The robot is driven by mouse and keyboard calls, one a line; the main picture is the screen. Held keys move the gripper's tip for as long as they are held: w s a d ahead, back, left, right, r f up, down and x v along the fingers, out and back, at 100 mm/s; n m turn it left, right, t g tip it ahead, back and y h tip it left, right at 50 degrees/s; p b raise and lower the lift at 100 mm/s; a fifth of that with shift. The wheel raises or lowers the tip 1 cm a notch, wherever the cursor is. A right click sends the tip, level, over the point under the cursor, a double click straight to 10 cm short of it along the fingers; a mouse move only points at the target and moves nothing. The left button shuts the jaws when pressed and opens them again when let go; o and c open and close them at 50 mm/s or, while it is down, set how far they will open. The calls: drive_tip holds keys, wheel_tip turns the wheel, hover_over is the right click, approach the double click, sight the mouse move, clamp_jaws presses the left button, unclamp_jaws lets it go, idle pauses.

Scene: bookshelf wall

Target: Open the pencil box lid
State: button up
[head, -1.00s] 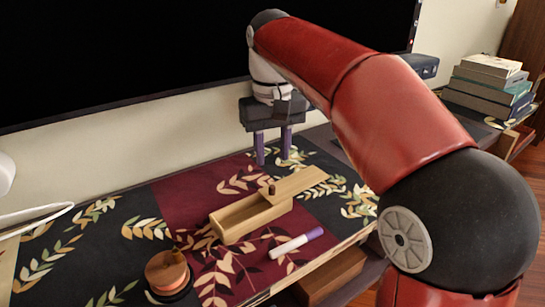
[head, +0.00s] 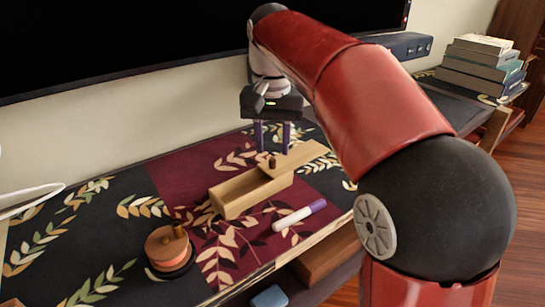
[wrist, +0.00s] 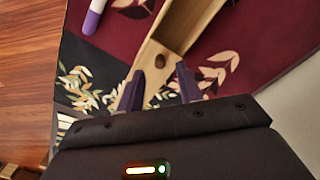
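The pencil box (head: 228,203) is a long light-wood box on the patterned mat, with its left part open. Its wooden lid (head: 304,157) sits slid to the right, sticking out past the box's end, with a small dark brown knob (head: 272,162) near its left edge. My gripper (head: 273,150) points down just behind and above the knob, its two purple fingers apart and empty. In the wrist view the knob (wrist: 161,67) shows ahead of and between the fingertips (wrist: 161,82), touching neither as far as I can see. The gripper body hides part of the lid there.
A white and purple marker (head: 299,215) lies in front of the box. A round orange-brown wooden holder (head: 167,248) stands to the left. The black screen (head: 120,45) is close behind the arm. Stacked books (head: 480,68) are far right.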

sight(273, 159)
drive_tip(key=shift+f, duration=1.55)
clamp_jaws()
